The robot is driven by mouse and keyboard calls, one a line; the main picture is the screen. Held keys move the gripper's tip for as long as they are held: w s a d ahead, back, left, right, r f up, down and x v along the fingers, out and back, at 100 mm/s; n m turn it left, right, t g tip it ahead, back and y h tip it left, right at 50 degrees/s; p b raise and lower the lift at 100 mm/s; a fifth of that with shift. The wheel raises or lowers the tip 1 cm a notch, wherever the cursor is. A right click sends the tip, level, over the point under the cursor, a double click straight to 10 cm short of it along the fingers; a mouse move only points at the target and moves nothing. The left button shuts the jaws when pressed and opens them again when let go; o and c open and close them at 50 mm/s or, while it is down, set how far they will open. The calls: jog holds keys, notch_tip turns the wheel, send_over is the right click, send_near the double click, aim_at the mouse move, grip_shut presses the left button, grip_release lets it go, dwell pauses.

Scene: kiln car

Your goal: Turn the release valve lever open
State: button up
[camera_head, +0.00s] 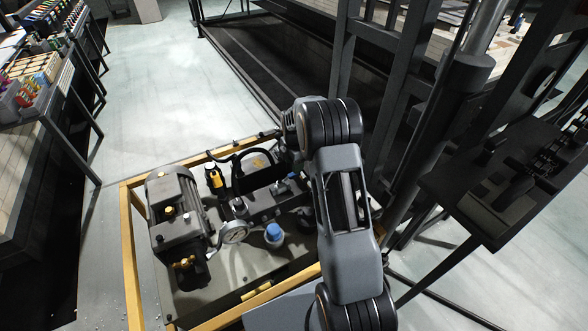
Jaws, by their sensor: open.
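A hydraulic power unit sits in a yellow-framed tray (130,250) at the lower middle of the head view.
A grey motor (176,215) stands at the unit's left, with a round gauge (234,232) and a blue cap (274,233) in front. Dark posts (405,80) rise close to my arm on the right. Benches (40,120) line the left; pale floor between is clear.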

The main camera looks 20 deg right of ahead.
notch_tip(320, 180, up, 9)
jog(key=p, duration=0.1)
dwell(1.0)
